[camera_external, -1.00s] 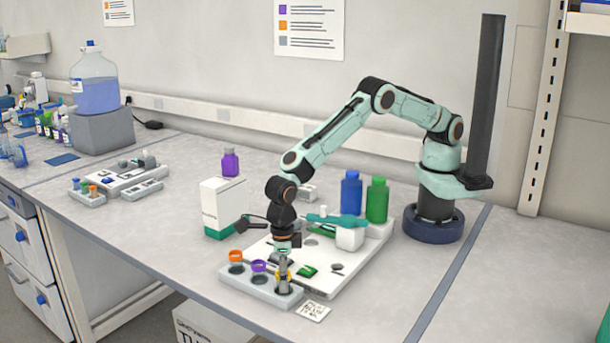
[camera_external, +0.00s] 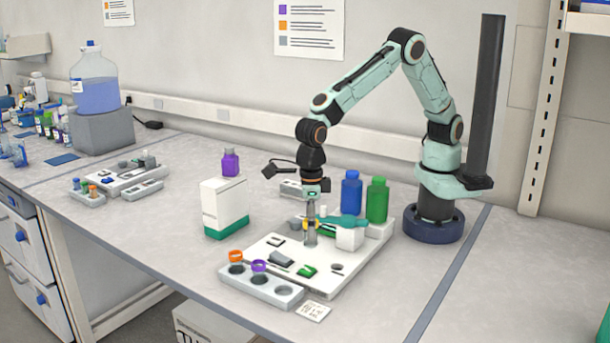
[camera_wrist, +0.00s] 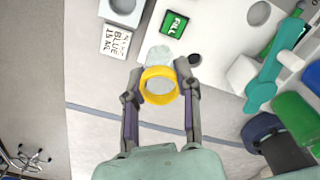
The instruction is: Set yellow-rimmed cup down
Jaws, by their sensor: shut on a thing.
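My gripper (camera_external: 311,224) is shut on the yellow-rimmed cup (camera_external: 311,238) and holds it upright over the white board (camera_external: 332,284). In the wrist view the yellow rim (camera_wrist: 158,99) sits between my two fingers (camera_wrist: 160,88), and the cup looks empty. I cannot tell the exact gap beneath the cup. The green pad marked FILL (camera_wrist: 174,24) lies on the board; it also shows in the external view (camera_external: 307,271).
A teal tool (camera_external: 349,221) and a white block (camera_external: 349,239) are close right of the cup. Blue (camera_external: 351,194) and green (camera_external: 377,200) bottles stand behind. A white-and-green box (camera_external: 225,207) stands left. A label card (camera_external: 313,312) lies by the rack. Bench left of the rack is clear.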

